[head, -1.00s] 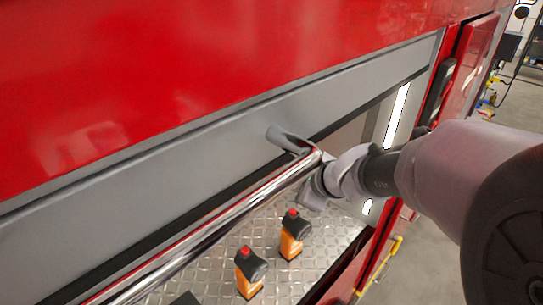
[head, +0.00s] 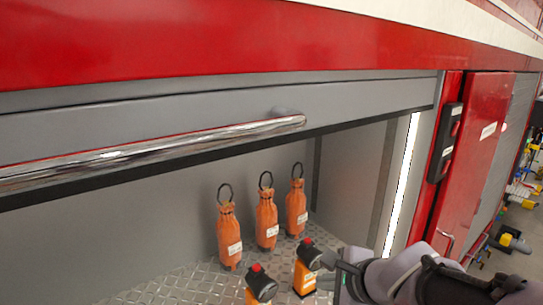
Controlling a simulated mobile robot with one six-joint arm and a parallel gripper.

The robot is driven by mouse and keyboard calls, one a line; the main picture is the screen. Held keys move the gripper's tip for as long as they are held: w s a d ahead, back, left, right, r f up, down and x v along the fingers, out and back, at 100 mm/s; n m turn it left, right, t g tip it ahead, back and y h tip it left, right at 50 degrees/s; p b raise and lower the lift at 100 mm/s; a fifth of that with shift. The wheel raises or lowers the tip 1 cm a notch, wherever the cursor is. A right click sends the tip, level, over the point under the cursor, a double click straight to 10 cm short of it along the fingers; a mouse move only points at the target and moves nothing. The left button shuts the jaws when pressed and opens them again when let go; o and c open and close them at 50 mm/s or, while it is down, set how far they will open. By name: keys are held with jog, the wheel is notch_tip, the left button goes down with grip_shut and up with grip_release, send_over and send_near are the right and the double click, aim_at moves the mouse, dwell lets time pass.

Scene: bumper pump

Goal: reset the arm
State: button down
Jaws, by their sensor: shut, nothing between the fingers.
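My gripper (head: 335,270) is at the lower right of the head view, at the end of my arm, which comes in from the right edge. It is shut and empty. It appears just right of an orange bottle with a black top and red cap (head: 307,268); I cannot tell whether they touch. The chrome handle bar (head: 150,152) on the grey shutter (head: 210,110) is up and to the left, clear of my gripper.
The shutter is raised over an open compartment with a tread-plate floor (head: 170,285). Inside stand three orange extinguisher-like bottles (head: 266,222) and a second black-topped bottle (head: 260,286). A red door (head: 480,165) is at the right.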

jog(key=s+f+n+g+b, duration=0.1)
jog(key=s+f+n+b, duration=0.6)
jog(key=f+b, duration=0.8)
jog(key=s+f+n+g+h+b, duration=0.1)
jog(key=s+f+n+b, duration=0.6)
jog(key=s+f+b, duration=0.7)
jog(key=shift+a+f+n+h+b, duration=0.2)
jog(key=shift+f+n+h+b, duration=0.15)
jog(key=shift+f, duration=0.4)
